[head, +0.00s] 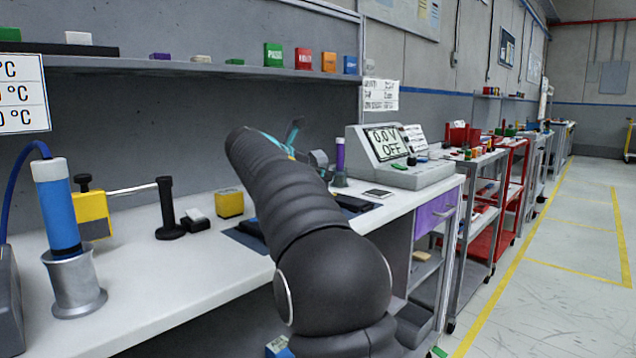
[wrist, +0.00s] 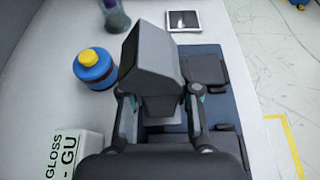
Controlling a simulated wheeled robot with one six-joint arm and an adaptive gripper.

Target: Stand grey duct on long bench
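The grey duct (wrist: 152,60), a faceted grey piece, sits between the fingers of my gripper (wrist: 162,104) in the wrist view. A finger lies against each side of it, so the gripper looks shut on it. Its lower part is partly hidden by my gripper. It is over or beside a dark blue mat (wrist: 212,52) on the white long bench (wrist: 50,60). Whether its foot touches anything is not clear. In the head view my arm covers much of that area, and the long bench (head: 150,285) runs along the wall.
Near the duct are a blue jar with a yellow lid (wrist: 95,68), a purple-topped bottle (wrist: 115,15), a white tablet (wrist: 184,20) and a white labelled box (wrist: 75,152). A meter (head: 400,160) stands farther right. Bare bench shows at the front left.

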